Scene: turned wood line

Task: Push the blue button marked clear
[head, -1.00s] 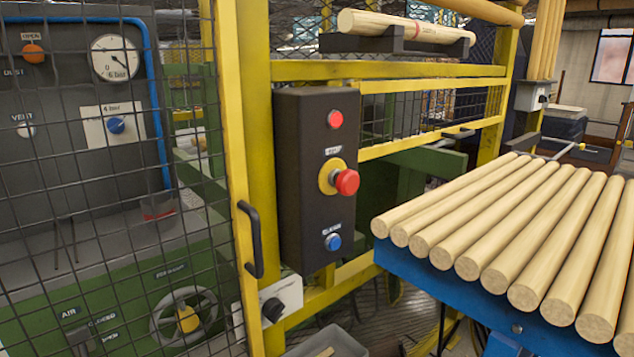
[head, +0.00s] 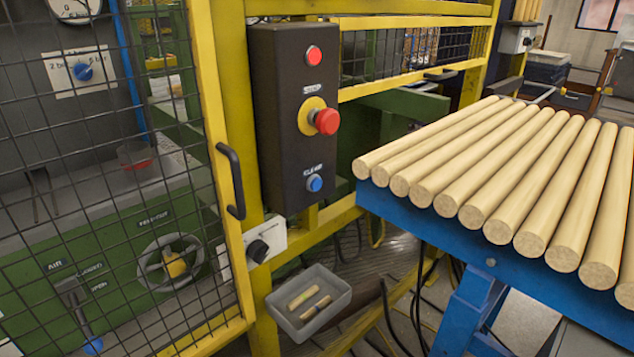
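The blue button (head: 314,183) sits low on a dark control box (head: 292,120) fixed to the yellow frame. A small label above it appears to read clear, though the letters are blurred. Above it on the same box are a red mushroom stop button (head: 325,121) on a yellow collar and a small red round button or lamp (head: 314,55) at the top. The front of the box is unobstructed. Neither of my grippers shows in the head view.
A yellow mesh gate (head: 215,160) with a black handle (head: 231,181) stands left of the box. A blue table (head: 450,253) carrying several wooden rods (head: 470,178) juts out at right. A grey bin (head: 309,303) with two short pieces lies below. A rotary switch (head: 259,250) sits below left of the box.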

